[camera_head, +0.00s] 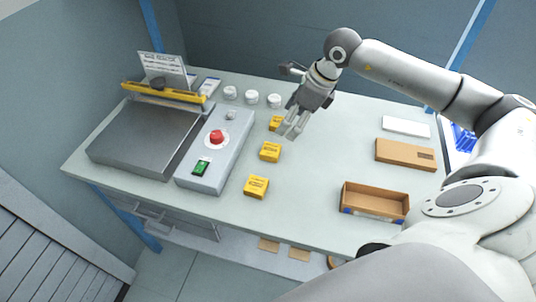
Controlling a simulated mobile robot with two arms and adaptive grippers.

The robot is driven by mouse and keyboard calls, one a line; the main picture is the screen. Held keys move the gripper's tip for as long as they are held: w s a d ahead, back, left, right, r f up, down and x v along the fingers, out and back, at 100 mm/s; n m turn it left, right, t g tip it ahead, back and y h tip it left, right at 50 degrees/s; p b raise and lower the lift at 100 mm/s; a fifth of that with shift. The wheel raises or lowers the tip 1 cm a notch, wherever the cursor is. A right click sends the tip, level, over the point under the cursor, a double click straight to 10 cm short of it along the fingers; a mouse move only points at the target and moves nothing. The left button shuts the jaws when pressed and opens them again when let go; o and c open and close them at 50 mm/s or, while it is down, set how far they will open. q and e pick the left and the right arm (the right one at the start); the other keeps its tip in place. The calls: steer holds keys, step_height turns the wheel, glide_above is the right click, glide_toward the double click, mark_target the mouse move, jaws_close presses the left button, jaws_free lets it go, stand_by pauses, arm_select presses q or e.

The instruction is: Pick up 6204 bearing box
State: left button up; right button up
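Three small yellow boxes stand in a row on the bench: a near box (257,187), a middle box (270,152) and a far box (275,123). Their labels are too small to read, so I cannot tell which is the 6204 bearing box. My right gripper (291,130) comes in from the right and points down beside the far box, hiding part of its right side. Its fingers look a little apart, with nothing seen between them. I cannot tell whether it touches the far box. My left gripper is not in view.
A grey control box (222,165) with a red button and a metal plate unit (145,138) stand on the left. Several white round containers (252,97) are behind. An open cardboard tray (374,200), a brown box (405,155) and a white box (406,127) lie right. The bench middle is clear.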

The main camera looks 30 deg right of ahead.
step_height(320, 180, down, 4)
steer(key=b, duration=0.3)
steer(key=p, duration=0.1)
glide_above(271, 149)
steer(key=s+d, duration=0.2)
steer(key=s, duration=0.1)
steer(key=f, duration=0.4)
steer(key=shift+w, duration=0.25)
steer(key=shift+w+a+f, duration=0.1)
steer(key=shift+a+f, duration=0.05)
steer(key=shift+f, duration=0.2)
steer(key=shift+w+a+f+p, duration=0.25)
steer(key=shift+f+p, duration=0.2)
steer(key=shift+p, duration=0.1)
steer(key=p+x, duration=0.1)
steer(key=x, duration=0.2)
steer(key=shift+w+a+f, duration=0.1)
steer(key=shift+w+f, duration=0.05)
steer(key=shift+w, duration=0.1)
steer(key=shift+w+f, duration=0.1)
steer(key=shift+f, duration=0.2)
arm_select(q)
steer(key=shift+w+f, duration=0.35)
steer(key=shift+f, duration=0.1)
arm_select(e)
steer(key=shift+c, duration=0.5)
